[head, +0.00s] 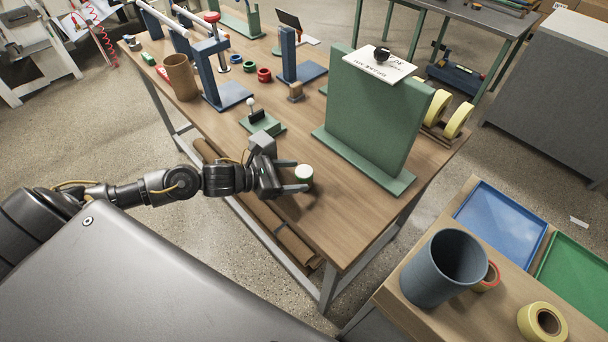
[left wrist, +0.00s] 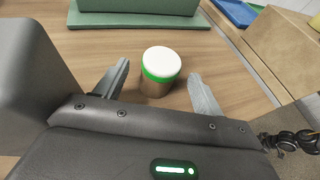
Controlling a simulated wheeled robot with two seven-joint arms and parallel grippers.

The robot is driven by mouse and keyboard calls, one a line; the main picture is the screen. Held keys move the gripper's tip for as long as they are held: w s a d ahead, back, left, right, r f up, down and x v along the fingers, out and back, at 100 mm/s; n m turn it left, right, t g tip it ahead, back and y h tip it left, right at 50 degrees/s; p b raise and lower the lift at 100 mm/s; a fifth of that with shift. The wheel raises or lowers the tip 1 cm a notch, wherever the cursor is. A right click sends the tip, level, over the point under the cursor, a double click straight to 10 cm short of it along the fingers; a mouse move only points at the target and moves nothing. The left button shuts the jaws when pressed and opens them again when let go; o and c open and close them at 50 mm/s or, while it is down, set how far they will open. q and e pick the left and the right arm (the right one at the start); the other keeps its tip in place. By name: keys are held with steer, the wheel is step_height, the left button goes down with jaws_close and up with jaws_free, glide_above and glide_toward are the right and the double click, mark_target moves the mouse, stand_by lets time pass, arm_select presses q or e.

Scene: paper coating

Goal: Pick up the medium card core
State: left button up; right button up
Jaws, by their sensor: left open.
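A short brown card core (left wrist: 157,86) with a green band and a white top stands upright on the wooden table. It also shows in the head view (head: 304,174). My left gripper (head: 294,176) is open, with one finger on each side of the core. In the left wrist view the gripper (left wrist: 160,72) shows gaps between both fingers and the core. A dark jointed part, seemingly of my right arm, shows small at the right edge of the left wrist view; its jaws cannot be made out.
A tall green stand (head: 375,115) with a paper card (head: 380,64) stands beyond the core. A small green fixture (head: 262,122) and a brown cylinder (head: 181,77) are further left.

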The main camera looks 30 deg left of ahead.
arm_select(q)
steer(key=shift+x, duration=1)
steer(key=shift+c, duration=1.3)
steer(key=c, duration=0.8)
steer(key=shift+r, duration=0.1)
